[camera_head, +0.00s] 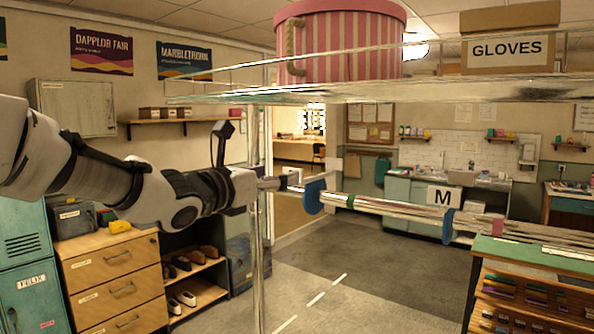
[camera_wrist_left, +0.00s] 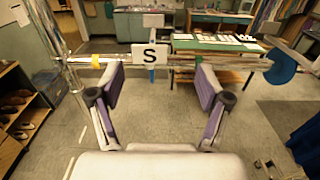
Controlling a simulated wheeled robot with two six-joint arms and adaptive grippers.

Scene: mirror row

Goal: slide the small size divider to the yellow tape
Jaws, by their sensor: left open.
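The small size divider is a white card marked S (camera_wrist_left: 151,55) on the metal rail, with a narrow blue part below it. In the wrist view it stands ahead, between the lines of my left gripper's fingers. The yellow tape (camera_wrist_left: 102,62) is a band on the rail, a little left of the card. My left gripper (camera_wrist_left: 156,85) is open, with purple-lined fingers spread and nothing between them. In the head view, my left gripper (camera_head: 288,183) is by the rail's near left end, beside a blue disc (camera_head: 314,196); its fingers are largely hidden. My right gripper is out of view.
A glass shelf (camera_head: 375,92) with a striped pink box (camera_head: 340,42) hangs above. A green-topped table (camera_head: 540,255) stands right, a wooden drawer unit (camera_head: 115,285) left.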

